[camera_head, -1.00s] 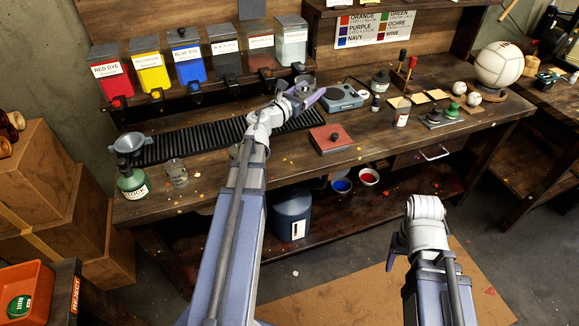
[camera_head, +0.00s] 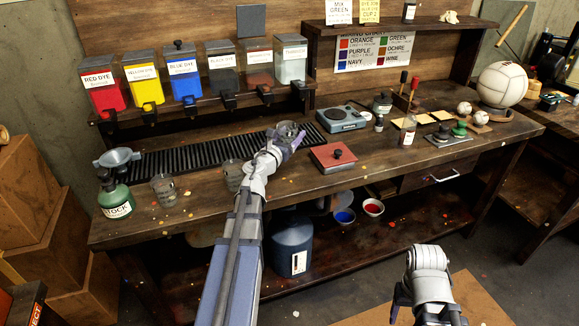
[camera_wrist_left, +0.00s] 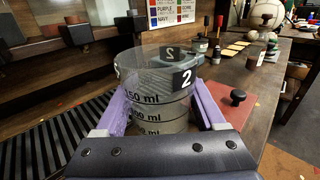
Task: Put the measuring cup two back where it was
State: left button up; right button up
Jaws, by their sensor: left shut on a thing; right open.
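Measuring cup two (camera_head: 288,131) is a clear cup with a black "2" label and ml marks; it shows large in the left wrist view (camera_wrist_left: 158,95). My left gripper (camera_head: 287,143) is shut on it, with the purple fingers on either side. In the head view the cup appears over the right end of the black ribbed mat (camera_head: 200,153); I cannot tell whether it touches it. Two similar clear cups stand on the bench, one (camera_head: 163,190) at the left and one (camera_head: 231,176) beside my left arm. My right gripper (camera_head: 398,305) is low at the right, open, partly hidden by its wrist.
Labelled dye dispensers (camera_head: 183,75) line the back shelf. A red block with a black knob (camera_head: 330,157) and a grey scale (camera_head: 340,119) are right of the held cup.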

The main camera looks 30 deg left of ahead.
pick_arm(q)
jog(key=shift+f+b, duration=3.95)
jog(key=shift+f, duration=0.5)
pick_arm(e)
notch_tip(320, 180, down, 9)
pick_arm(q)
jog(key=shift+f, duration=0.1)
jog(key=shift+f, duration=0.15)
jog(key=o, duration=1.4)
jog(key=shift+o, duration=0.2)
